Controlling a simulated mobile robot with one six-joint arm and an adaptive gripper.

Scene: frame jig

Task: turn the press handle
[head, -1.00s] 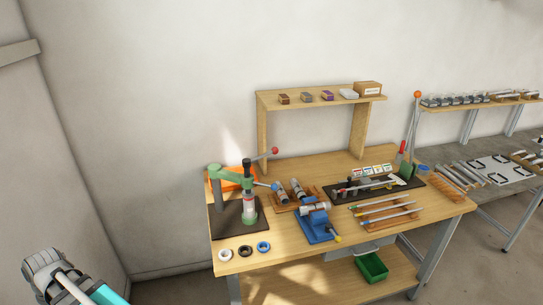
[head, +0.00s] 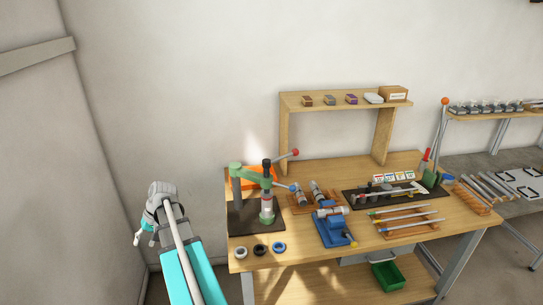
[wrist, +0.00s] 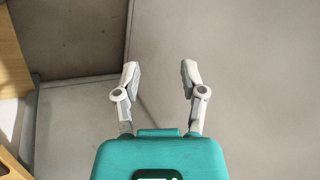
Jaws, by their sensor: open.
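The green press (head: 247,175) stands upright on a dark base plate (head: 240,217) at the left end of the wooden bench. My gripper (head: 143,238) hangs left of the bench in the head view, well apart from the press. In the wrist view my gripper (wrist: 159,72) is open, with nothing between its fingers. The press is not visible in the wrist view.
Three rings (head: 260,250) lie at the bench's front left. A blue vise (head: 332,230) and a dark tool tray (head: 385,194) stand to the right. A wooden shelf (head: 345,102) rises at the back. The floor left of the bench is clear.

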